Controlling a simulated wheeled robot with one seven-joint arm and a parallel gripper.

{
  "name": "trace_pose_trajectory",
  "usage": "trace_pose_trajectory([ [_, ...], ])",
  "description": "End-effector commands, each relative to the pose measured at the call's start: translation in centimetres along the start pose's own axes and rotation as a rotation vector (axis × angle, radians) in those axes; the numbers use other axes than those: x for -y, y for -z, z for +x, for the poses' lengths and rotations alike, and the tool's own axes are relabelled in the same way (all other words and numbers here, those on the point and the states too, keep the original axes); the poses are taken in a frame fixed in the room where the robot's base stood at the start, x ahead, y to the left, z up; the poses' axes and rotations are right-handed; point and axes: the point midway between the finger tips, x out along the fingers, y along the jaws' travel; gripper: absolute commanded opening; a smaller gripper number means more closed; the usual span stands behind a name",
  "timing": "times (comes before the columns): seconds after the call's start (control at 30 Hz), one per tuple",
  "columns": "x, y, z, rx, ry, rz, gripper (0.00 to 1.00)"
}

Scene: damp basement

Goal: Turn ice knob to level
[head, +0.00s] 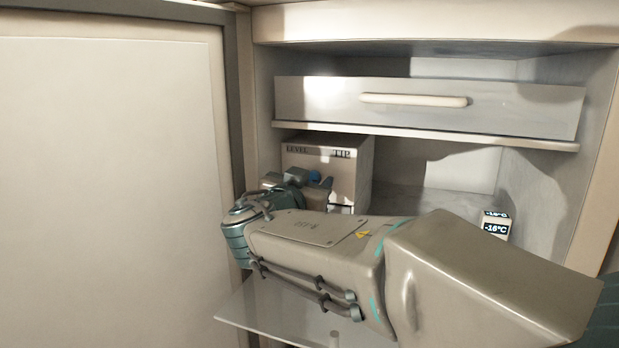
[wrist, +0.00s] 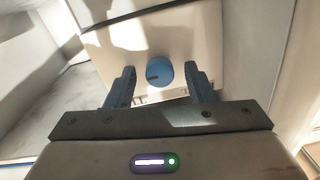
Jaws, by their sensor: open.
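The ice knob (wrist: 160,75) is a blue round knob with a dark mark, on the front of a beige ice maker box (head: 357,170) inside the freezer. The box carries the words LEVEL at its upper left and TIP at its upper right in the head view. A sliver of the blue knob (head: 314,176) shows in the head view, mostly hidden behind my gripper (head: 322,184). In the wrist view, my gripper (wrist: 160,82) is open, with one finger on each side of the knob and visible gaps between. I cannot tell whether the mark points to LEVEL or TIP.
A drawer (head: 320,97) with a pale handle hangs above the box. A small temperature display (head: 495,227) reading -16°C stands at the right. A glass shelf (head: 262,316) lies below my arm. The open door (head: 110,180) fills the left.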

Motion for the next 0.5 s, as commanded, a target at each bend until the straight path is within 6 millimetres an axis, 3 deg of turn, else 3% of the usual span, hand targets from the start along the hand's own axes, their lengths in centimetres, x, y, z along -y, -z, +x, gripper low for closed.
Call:
trace_pose_trajectory([
  [0.2,0.0,-0.02,0.03,0.0,0.0,0.0,0.49],
  [0.37,0.01,-0.01,0.02,0.0,0.0,0.0,0.07],
  [0.5,0.02,-0.02,0.0,0.0,0.001,0.0,0.04],
])
